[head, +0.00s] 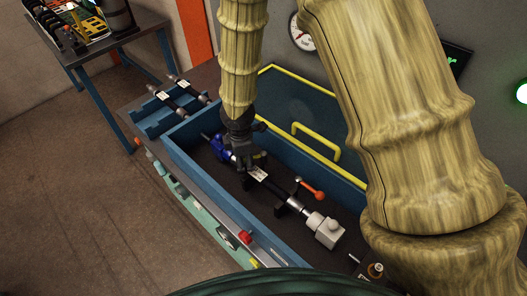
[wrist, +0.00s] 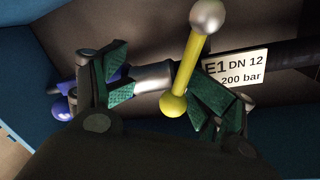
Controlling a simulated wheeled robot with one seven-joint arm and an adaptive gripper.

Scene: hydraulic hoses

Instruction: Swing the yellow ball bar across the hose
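The yellow ball bar (wrist: 190,65) shows in the wrist view, with a silver ball at its upper end and a yellow ball (wrist: 173,105) at its lower end. It stands steeply across the silver fitting of the hose, slightly tilted. The black hose (head: 274,187) lies in the blue tray; its white label (wrist: 236,67) reads "E1 DN 12 200 bar". My gripper (wrist: 160,90) is open over the fitting, its green-padded fingers apart. The bar is between them, close beside the right finger; I cannot tell if they touch. In the head view my gripper (head: 241,157) hides most of the bar.
A blue fitting (head: 219,148) is at the hose's left end and a pale grey block (head: 324,231) at its right end. An orange-red lever (head: 312,189) stands beside the hose. The tray's blue wall (head: 215,199) and a yellow-edged cover (head: 320,110) flank the space.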

